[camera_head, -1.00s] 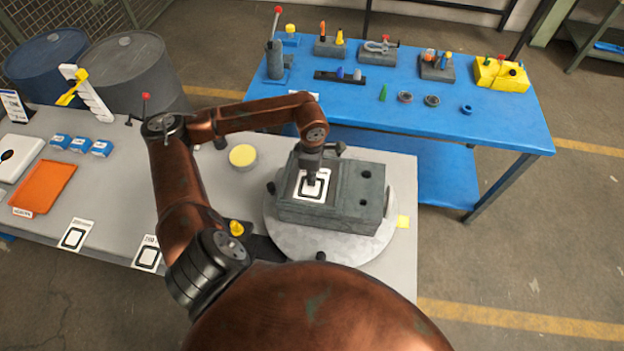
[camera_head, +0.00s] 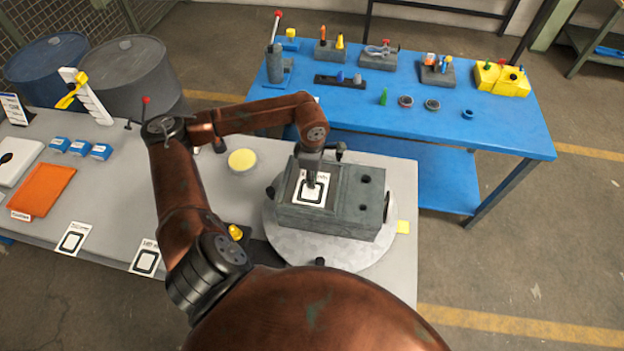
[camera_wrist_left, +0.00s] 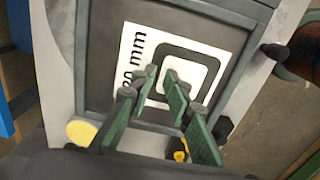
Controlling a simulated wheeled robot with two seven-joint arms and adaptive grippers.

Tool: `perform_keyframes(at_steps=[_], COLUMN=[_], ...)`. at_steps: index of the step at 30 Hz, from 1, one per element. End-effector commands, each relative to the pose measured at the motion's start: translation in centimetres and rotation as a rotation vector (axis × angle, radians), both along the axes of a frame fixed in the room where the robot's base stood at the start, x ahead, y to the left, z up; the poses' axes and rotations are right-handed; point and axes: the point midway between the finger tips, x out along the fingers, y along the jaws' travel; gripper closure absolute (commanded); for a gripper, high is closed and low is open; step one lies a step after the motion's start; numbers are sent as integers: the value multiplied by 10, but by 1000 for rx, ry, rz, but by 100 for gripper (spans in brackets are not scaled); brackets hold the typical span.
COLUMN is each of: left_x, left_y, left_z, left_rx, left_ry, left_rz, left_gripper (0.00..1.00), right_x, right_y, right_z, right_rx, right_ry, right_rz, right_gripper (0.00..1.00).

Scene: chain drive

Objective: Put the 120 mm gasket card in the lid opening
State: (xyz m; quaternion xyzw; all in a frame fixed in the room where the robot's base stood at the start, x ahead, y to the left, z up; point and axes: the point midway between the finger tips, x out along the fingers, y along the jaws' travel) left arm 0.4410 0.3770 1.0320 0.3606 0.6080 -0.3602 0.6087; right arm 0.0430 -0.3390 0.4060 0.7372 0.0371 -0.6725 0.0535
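The 120 mm gasket card (camera_head: 303,198) is white with a black square ring. It lies over the recessed left part of the grey housing (camera_head: 330,222) on the round turntable. In the left wrist view the card (camera_wrist_left: 126,55) shows "mm" lettering and sits inside the recess outline of the lid opening (camera_wrist_left: 98,60). I cannot tell whether it rests fully on the bottom. My left gripper (camera_head: 311,184) points down at the card's middle. In the wrist view its green-padded fingertips (camera_wrist_left: 163,76) are apart, with no visible object between them. My right gripper is out of view.
Two more ring-marked cards (camera_head: 73,240) lie at the grey bench's front edge. A blue table (camera_head: 500,125) with tools stands behind. The turntable (camera_head: 345,256) has bare rim around the housing.

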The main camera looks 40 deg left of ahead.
Motion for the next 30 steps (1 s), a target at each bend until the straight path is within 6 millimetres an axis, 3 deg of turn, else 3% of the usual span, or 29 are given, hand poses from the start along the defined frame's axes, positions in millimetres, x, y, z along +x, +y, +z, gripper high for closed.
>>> perform_keyframes(at_steps=[8,21,30], left_x=[0,1,0], left_y=[1,0,0], left_z=[10,96,120], left_rx=[2,1,1], left_ry=[0,-4,0], left_rz=[0,0,0], left_gripper=[81,81,81], right_x=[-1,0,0], right_y=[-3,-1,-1], right_z=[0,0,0], right_rx=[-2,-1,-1], right_ry=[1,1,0], right_rz=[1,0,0], right_gripper=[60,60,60])
